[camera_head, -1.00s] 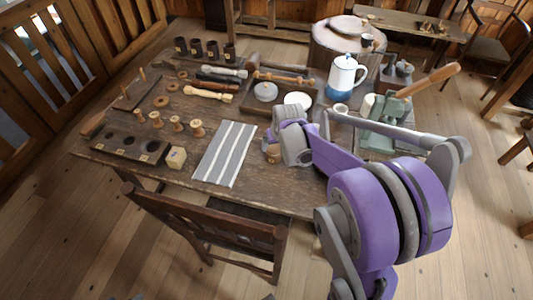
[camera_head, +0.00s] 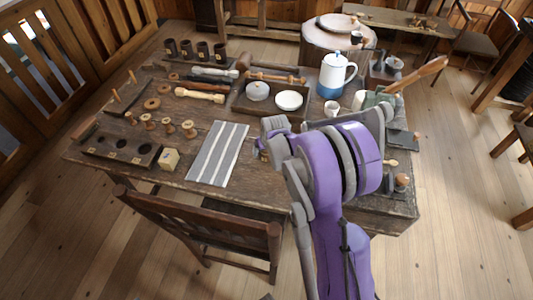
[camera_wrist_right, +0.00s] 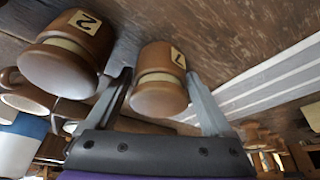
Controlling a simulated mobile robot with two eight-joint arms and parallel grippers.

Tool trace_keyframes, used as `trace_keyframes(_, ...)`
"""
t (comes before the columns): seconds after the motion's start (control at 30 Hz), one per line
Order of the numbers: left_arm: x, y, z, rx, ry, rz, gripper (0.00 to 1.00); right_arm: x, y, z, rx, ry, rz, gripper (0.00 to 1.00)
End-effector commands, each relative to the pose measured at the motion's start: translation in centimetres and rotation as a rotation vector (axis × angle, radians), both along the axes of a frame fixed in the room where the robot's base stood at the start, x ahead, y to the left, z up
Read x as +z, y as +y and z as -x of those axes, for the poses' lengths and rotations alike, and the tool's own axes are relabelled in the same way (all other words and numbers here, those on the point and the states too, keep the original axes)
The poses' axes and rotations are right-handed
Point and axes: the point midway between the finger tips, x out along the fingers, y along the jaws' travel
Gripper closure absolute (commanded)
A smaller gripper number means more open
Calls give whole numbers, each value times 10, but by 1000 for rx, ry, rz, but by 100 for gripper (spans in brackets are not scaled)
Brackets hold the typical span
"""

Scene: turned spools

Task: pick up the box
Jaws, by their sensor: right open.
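Two round, brown turned wooden boxes with lids and paler bands show in the right wrist view. One box (camera_wrist_right: 159,82) has a label that looks like a 7; the other box (camera_wrist_right: 68,52), to its left, is marked 2. My right gripper (camera_wrist_right: 158,76) is open, with one finger on each side of the box marked 7. I cannot tell whether either finger touches it. In the head view, my right arm mostly hides this spot, and only a sliver of wood (camera_head: 262,154) shows beside my wrist. My left gripper is not in view.
A striped cloth (camera_head: 217,153) lies left of my right arm. A tray (camera_head: 273,101) and a blue-white pot (camera_head: 336,75) stand behind. A chair (camera_head: 205,222) is at the front edge.

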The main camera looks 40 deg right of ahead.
Motion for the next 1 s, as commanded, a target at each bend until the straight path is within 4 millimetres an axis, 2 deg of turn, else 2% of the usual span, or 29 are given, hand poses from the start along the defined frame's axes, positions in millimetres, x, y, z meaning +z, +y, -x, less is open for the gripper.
trace_keyframes(0.07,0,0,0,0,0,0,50,0,0,0,0,0,0,14)
trace_keyframes(0.47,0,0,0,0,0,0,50,1,0,0,0,0,0,85)
trace_keyframes(0.77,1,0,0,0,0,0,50,7,0,0,-1,0,0,85)
trace_keyframes(0.87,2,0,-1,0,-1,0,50,22,0,0,-1,-1,0,85)
trace_keyframes(1.0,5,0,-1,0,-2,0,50,52,0,1,-1,-1,0,85)
